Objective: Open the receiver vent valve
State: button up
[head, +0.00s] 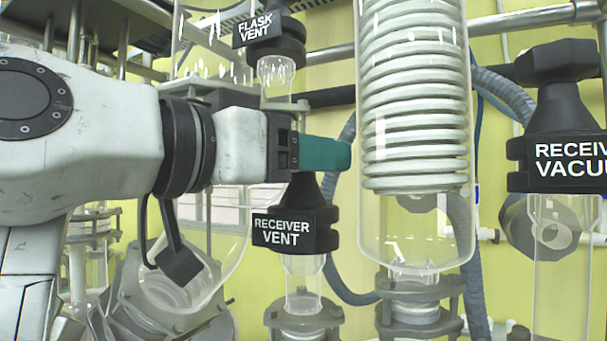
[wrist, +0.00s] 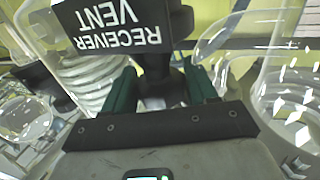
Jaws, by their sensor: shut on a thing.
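The receiver vent valve (head: 296,229) is a black valve with a white-lettered "RECEIVER VENT" label, standing on a clear glass neck left of the coil condenser in the head view. Its label also shows upside down in the wrist view (wrist: 110,25). My gripper (head: 325,153) has teal fingers and reaches in from the left at the valve's top. In the wrist view the fingers (wrist: 165,90) lie on either side of the black valve handle (wrist: 162,85), shut on it. In the head view the fingers hide the top of the handle.
A glass condenser with a white coil (head: 415,110) stands close right of my fingertips. The flask vent valve (head: 270,40) is above, and the receiver vacuum valve (head: 560,130) is at the right. A round glass vessel (head: 185,265) hangs below my arm.

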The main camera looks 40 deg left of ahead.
jog(key=n+y, duration=0.2)
jog(key=y, duration=0.2)
jog(key=n+g+y+b, duration=0.1)
jog(key=n+y, duration=0.2)
jog(key=y, duration=0.1)
jog(key=shift+d+n+y, duration=0.1)
jog(key=shift+n+y, duration=0.2)
jog(key=shift+n+g+y, duration=1.9)
jog(key=shift+n+y, duration=0.2)
jog(key=shift+y, duration=0.6)
jog(key=o, duration=0.9)
jog(key=shift+o, duration=0.2)
